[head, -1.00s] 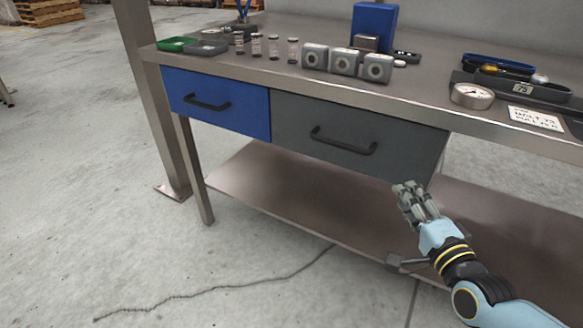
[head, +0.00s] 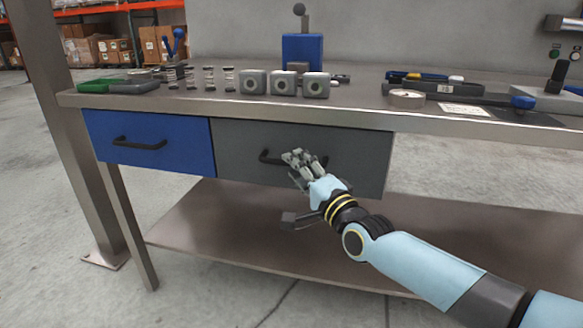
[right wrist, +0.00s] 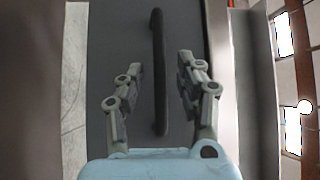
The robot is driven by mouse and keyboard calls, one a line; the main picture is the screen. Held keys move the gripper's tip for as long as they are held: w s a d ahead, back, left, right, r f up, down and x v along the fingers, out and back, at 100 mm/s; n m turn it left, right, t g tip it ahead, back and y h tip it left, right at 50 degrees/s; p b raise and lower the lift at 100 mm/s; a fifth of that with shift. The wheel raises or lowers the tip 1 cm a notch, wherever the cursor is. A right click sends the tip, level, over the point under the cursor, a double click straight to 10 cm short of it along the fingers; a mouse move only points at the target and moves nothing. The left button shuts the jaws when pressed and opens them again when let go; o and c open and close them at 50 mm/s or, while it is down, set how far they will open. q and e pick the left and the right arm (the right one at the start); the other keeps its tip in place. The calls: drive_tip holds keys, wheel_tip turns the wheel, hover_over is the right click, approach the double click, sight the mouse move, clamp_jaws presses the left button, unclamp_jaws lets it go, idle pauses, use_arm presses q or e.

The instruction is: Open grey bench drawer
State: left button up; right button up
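The grey bench drawer (head: 352,156) is under the bench top, shut, to the right of the blue drawer. Its dark bar handle (head: 266,157) is partly hidden behind my right gripper (head: 303,158) in the head view. In the right wrist view the handle (right wrist: 159,70) runs up and down the picture, between the two open fingers of the gripper (right wrist: 160,75). The fingers stand on either side of the bar with gaps, and I cannot tell how far they are from it in depth. My left gripper is not in view.
The blue drawer (head: 150,143) is shut on the left. A bench post stands at the left.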

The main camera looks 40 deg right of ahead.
drive_tip(key=shift+w+r, duration=0.15)
drive_tip(key=shift+w, duration=0.95)
clamp_jaws()
